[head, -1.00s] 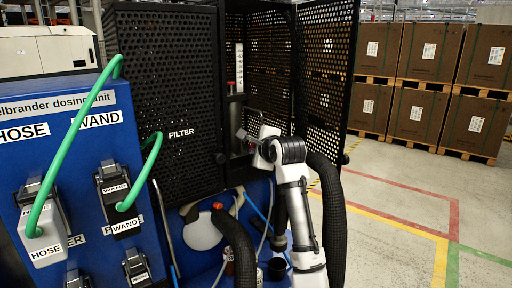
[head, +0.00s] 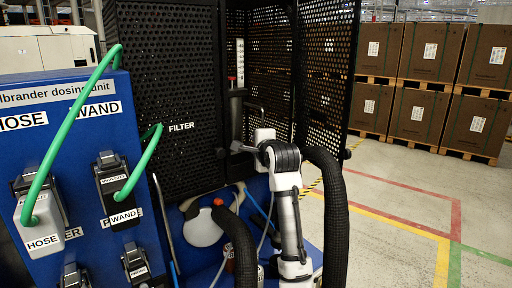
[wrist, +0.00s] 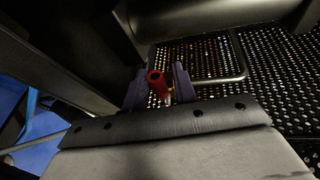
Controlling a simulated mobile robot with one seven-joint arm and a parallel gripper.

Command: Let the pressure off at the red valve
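A red valve handle (wrist: 157,84) shows in the wrist view as a short red cylinder with a small brass-coloured part beside it. It stands between the two purple fingertips of my gripper (wrist: 160,86), close to the left one. A narrow gap shows on its right side, so the fingers look open around it; I cannot tell if the left one touches. In the head view my gripper (head: 238,147) reaches into the open filter cabinet (head: 165,95), below the grey cylinder. The red handle cannot be made out there.
Perforated black doors (head: 328,80) stand to the right of the gripper. A black corrugated hose (head: 334,220) hangs beside my arm. A blue dosing panel (head: 75,150) with green hoses is at left.

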